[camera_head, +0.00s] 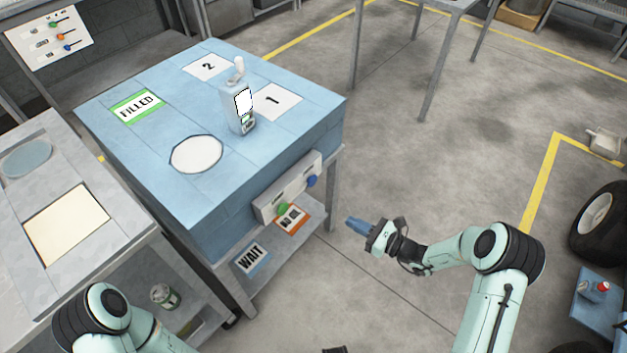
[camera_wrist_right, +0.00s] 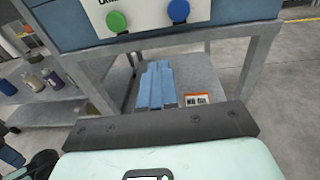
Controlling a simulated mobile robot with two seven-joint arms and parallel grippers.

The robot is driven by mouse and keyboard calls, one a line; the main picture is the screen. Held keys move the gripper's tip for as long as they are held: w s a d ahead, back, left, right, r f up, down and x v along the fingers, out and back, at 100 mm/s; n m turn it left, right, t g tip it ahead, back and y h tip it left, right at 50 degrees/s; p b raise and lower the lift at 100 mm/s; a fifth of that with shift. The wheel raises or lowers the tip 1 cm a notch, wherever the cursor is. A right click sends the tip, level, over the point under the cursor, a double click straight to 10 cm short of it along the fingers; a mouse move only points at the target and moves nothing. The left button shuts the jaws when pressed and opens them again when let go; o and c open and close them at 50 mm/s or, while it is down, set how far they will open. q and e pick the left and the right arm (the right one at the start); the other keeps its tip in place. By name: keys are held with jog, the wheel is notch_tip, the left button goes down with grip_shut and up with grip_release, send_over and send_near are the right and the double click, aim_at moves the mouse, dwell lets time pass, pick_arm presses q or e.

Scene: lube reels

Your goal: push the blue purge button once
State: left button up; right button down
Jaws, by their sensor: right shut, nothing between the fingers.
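The blue purge button (camera_head: 312,180) is on a pale panel (camera_head: 290,189) fixed to the front of the blue bench, right of a green button (camera_head: 283,208). In the right wrist view the blue button (camera_wrist_right: 178,10) shows at the top edge, right of the green button (camera_wrist_right: 117,21). My right gripper (camera_head: 350,221) is shut and empty, with blue fingers, below and right of the blue button in the head view and apart from it. Its fingers (camera_wrist_right: 158,66) point toward the bench below the panel. Of my left arm only links show at bottom left; its gripper is out of view.
The blue bench top (camera_head: 130,140) holds a pale dispenser bottle (camera_head: 238,112) and a white disc (camera_head: 196,154). A lower shelf (camera_head: 262,272) carries a WAIT card (camera_head: 251,258) and an orange-edged card (camera_head: 291,219).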

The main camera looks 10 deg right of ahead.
aim_at(314, 182)
pick_arm(q)
jog(key=shift+w+f, duration=0.2)
jog(key=shift+w, duration=0.2)
pick_arm(e)
jog(key=shift+w+d+r+m+t, duration=0.4)
jog(key=shift+w+d+r+t, duration=0.5)
jog(key=shift+w, duration=0.25)
jog(key=b+x, duration=0.1)
jog(key=x, duration=0.6)
jog(key=b+x, duration=0.1)
jog(key=x, duration=0.6)
jog(key=shift+f, duration=0.25)
pick_arm(q)
jog(key=shift+t+y, duration=0.3)
jog(key=shift+t, duration=0.2)
jog(key=w+f, duration=0.1)
jog(key=w+a+f, duration=0.1)
jog(key=w, duration=0.1)
jog(key=shift+a+f, duration=0.2)
